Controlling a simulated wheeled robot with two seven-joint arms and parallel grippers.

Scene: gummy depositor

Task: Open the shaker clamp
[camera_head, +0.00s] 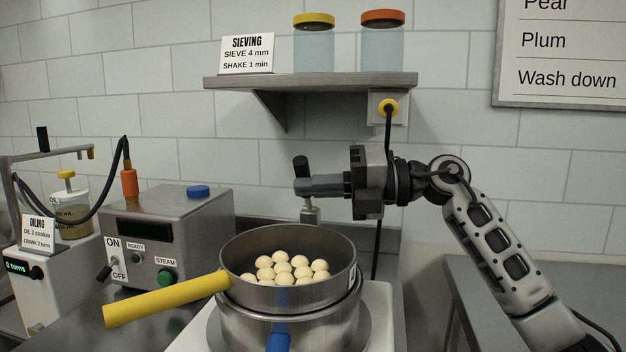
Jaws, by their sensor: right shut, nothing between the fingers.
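The shaker clamp appears to be the metal post (311,214) behind the back rim of the sieve, with a black knob (301,166) above it. My right gripper (308,186) comes in from the right, with its shut fingers pointing left at the height between knob and post. The fingers overlap the clamp in the view, so I cannot tell whether they touch it, and part of the clamp is hidden. The sieve (240,250), with a yellow handle (165,299), holds several pale balls and sits on a steel pan (235,315) with a blue handle. My left gripper is not in view.
The pan stands on a white shaker base (378,310). A steel steam box (190,232) with switches stands at left, beside the oiling unit (60,262). A wall shelf (310,82) with two jars hangs above my right gripper. A black cable hangs from a wall socket (388,108).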

